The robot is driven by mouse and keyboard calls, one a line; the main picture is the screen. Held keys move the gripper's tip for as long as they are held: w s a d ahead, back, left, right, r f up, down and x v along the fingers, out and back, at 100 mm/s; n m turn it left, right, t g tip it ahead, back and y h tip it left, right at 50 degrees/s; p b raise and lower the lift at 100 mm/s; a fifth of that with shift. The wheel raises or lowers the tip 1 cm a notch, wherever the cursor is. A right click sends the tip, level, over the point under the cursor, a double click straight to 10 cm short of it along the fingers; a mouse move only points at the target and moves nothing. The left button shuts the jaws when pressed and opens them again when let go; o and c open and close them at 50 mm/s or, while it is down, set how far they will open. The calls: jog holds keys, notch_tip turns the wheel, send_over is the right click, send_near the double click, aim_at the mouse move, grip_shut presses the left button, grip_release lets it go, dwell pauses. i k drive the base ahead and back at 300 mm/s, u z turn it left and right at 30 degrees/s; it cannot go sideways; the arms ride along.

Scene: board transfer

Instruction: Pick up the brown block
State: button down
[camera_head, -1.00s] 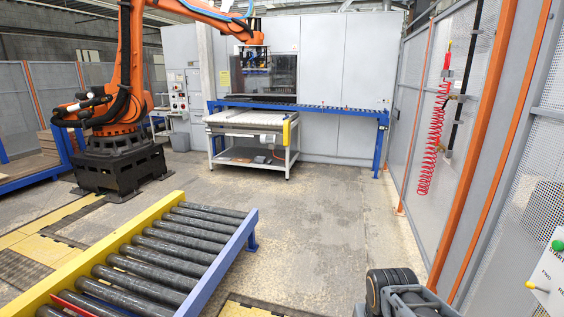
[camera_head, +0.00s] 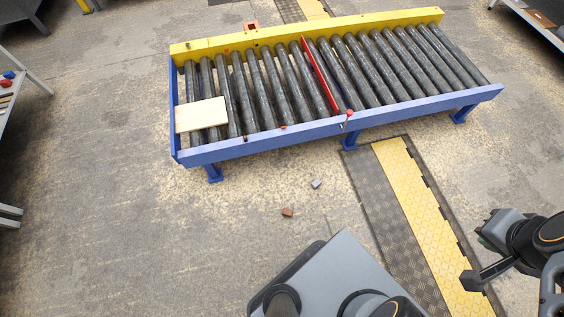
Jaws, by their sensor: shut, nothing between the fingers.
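A small brown block (camera_head: 287,212) lies on the concrete floor near the middle of the view, in front of the roller conveyor (camera_head: 330,122). A small grey block (camera_head: 316,184) lies just behind it and to the right, apart from it. My gripper (camera_head: 472,281) is at the lower right, well to the right of the brown block and clear of it. It is shut and holds nothing. Its fingertips are small and dark, so their detail is hard to make out.
A pale board (camera_head: 201,115) lies on the left end of the rollers. A red bar (camera_head: 320,75) crosses the rollers. A yellow and black floor strip (camera_head: 405,185) runs between the brown block and my arm. The floor at left is open.

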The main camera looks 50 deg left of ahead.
aim_at(287, 213)
jog(key=u, duration=0.05)
jog(key=k, duration=0.55)
jog(key=u, duration=3.2)
jog(key=i, duration=1.75)
jog(key=z, duration=1.7)
